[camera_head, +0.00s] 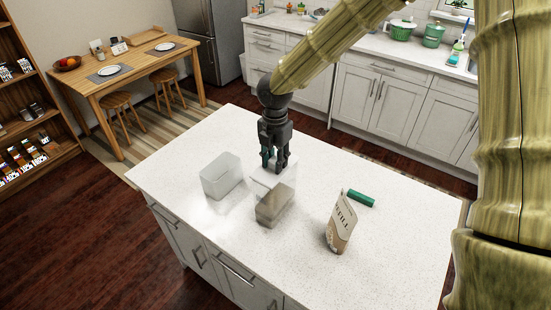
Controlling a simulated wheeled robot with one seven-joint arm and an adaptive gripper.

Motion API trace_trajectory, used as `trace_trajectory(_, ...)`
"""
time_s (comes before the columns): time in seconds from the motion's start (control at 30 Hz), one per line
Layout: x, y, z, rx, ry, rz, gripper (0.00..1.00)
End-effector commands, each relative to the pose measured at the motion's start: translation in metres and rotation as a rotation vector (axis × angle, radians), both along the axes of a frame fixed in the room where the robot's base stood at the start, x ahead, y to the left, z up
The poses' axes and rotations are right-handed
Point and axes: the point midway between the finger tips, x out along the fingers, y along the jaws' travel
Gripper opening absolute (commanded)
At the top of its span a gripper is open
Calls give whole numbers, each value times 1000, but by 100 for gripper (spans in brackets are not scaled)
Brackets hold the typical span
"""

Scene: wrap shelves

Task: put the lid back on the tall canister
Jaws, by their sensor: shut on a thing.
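The tall canister (272,208) is clear, stands upright on the white island and holds brown contents in its lower part. My gripper (275,167) points down right over the canister's top, with its fingers shut on the pale, see-through lid (259,176). The lid is at or just above the canister's rim; from this angle I cannot tell whether it touches or is seated. The fingers hide part of the lid and the far rim.
An open, empty-looking clear container (222,176) stands close left of the canister. A refill bag (341,222) stands to the right, with a green bar-shaped object (361,198) lying behind it. The island top (385,250) is clear at the front right.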

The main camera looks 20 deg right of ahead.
Motion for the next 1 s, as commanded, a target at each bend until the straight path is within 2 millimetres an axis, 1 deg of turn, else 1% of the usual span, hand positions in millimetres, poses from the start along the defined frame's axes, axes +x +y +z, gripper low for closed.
trace_trajectory(0.43,0,0,-2,0,0,0,0)
trace_trajectory(0.47,0,0,-2,0,0,0,33)
trace_trajectory(0.5,0,0,-2,0,0,0,40)
trace_trajectory(0.57,0,0,-2,0,0,0,51)
trace_trajectory(0.6,0,0,-2,0,0,0,55)
trace_trajectory(0.8,0,0,-2,0,0,0,55)
trace_trajectory(0.83,0,0,-2,0,0,0,56)
trace_trajectory(0.9,0,0,-2,0,0,0,69)
trace_trajectory(0.97,0,0,-2,0,0,0,79)
trace_trajectory(1.0,0,0,-2,0,0,0,80)
